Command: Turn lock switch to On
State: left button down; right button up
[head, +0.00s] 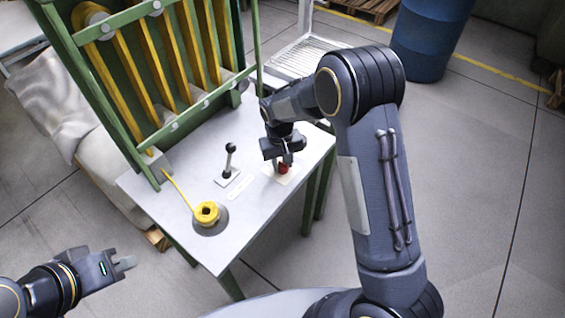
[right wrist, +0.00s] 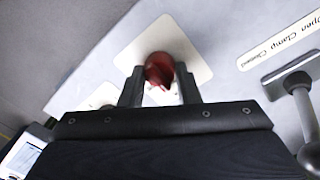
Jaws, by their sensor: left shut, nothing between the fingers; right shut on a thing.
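The red lock switch (head: 284,169) sits on a cream plate (head: 276,175) on the grey table top. My right gripper (head: 284,162) is over it from above. In the right wrist view the red switch knob (right wrist: 160,72) lies between the two fingers of my right gripper (right wrist: 160,88), which are shut on it. I cannot tell which position the switch is turned to; no On or Off marking is readable. My left gripper (head: 127,263) is shut and empty, low at the left, apart from the table.
A lever with a black ball (head: 229,162) stands left of the switch; its label (right wrist: 290,45) reads Open Clamp Closed. A yellow round part with a rod (head: 207,212) sits near the table's front. A green frame with yellow bars (head: 150,65) stands behind. A blue barrel (head: 428,40) is beyond.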

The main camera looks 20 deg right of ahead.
aim_at(281, 163)
dwell(0.4)
jog(key=o, duration=1)
jog(key=shift+c, duration=0.2)
jog(key=shift+r, duration=0.1)
jog(key=r, duration=0.7)
jog(key=shift+a, duration=0.2)
jog(key=shift+r, duration=0.35)
